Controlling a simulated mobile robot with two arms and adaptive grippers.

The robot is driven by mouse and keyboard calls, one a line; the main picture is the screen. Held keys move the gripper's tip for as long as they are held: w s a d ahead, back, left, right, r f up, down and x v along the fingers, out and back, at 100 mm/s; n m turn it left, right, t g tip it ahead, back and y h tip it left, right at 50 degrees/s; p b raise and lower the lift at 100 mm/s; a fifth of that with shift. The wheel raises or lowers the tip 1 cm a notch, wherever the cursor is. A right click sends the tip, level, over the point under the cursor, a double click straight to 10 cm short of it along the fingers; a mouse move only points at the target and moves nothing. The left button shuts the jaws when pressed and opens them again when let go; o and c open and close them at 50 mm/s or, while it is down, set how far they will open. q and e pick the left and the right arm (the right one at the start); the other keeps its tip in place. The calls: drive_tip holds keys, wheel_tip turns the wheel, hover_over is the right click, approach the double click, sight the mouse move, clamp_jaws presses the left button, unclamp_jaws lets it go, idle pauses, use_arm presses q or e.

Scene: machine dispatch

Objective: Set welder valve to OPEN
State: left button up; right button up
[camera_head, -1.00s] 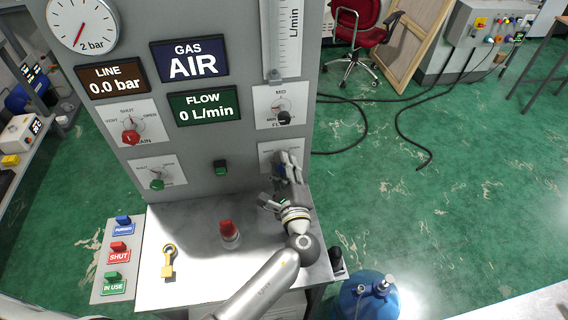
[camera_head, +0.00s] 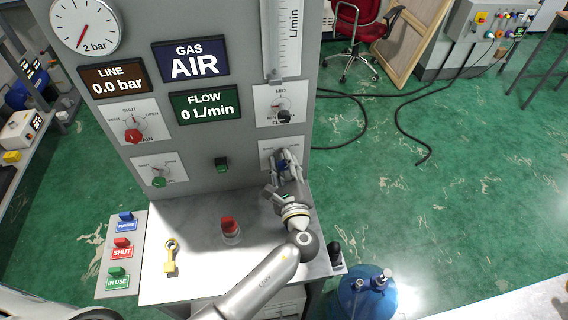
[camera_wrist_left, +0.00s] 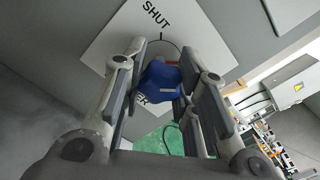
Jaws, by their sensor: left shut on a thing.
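The welder valve is a blue knob (camera_wrist_left: 160,88) on a white plate (camera_wrist_left: 112,38) in the left wrist view. The plate reads SHUT, with a partly covered word ending in ER; a small red mark shows at the knob's edge. My left gripper (camera_wrist_left: 158,95) is shut on the knob, one finger on each side. In the head view my left gripper (camera_head: 285,165) is at the lower right plate (camera_head: 268,147) of the grey panel and hides most of it. I cannot read the knob's exact setting. My right gripper is not in view.
Other valves with a red knob (camera_head: 133,136) and a green knob (camera_head: 159,182) sit on the panel's left. A red-topped part (camera_head: 229,225) and a yellow key-like tag (camera_head: 171,257) are on the shelf. A blue cylinder (camera_head: 365,300) stands at the right.

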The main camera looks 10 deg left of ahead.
use_arm(q)
drive_tip(key=o, duration=1.1)
drive_tip(key=shift+c, duration=0.2)
drive_tip(key=v, duration=1.2)
drive_tip(key=shift+s+f, duration=0.1)
